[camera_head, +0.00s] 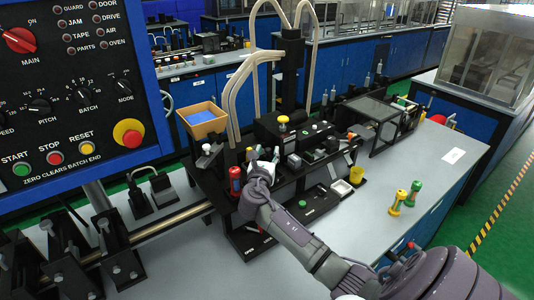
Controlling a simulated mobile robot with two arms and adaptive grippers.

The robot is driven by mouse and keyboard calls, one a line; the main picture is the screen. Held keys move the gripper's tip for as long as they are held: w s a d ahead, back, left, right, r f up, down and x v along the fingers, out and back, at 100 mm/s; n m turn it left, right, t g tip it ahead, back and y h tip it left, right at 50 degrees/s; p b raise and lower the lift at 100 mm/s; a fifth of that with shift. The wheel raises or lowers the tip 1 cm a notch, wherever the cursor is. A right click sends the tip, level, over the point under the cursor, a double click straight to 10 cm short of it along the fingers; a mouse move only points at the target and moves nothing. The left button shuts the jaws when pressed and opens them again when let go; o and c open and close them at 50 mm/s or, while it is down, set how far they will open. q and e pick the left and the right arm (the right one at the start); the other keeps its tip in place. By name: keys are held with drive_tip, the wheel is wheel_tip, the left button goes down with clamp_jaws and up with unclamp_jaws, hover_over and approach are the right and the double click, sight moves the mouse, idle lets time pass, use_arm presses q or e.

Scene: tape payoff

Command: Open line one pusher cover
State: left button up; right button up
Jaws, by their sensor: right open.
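My right arm reaches in from the bottom right, and its gripper (263,156) is over the front of the black tape machine (281,124), close to a red cylinder (235,180). The gripper is open; whether its fingers touch anything is too small to tell. A dark-framed box with see-through panels (374,110) stands at the machine's right end, apart from my gripper. No label shows which part is the line one pusher cover. My arm hides part of the machine's front. My left gripper is out of view.
A control panel (75,80) with knobs and buttons fills the upper left. The grey bench's right side is mostly clear.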

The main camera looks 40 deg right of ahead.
clamp_jaws()
drive_tip(key=shift+s+d+r+p, duration=0.15)
drive_tip(key=shift+d+p, duration=0.35)
drive_tip(key=shift+d, duration=0.7)
drive_tip(key=shift+d+f, duration=0.1)
drive_tip(key=shift+f, duration=0.15)
unclamp_jaws()
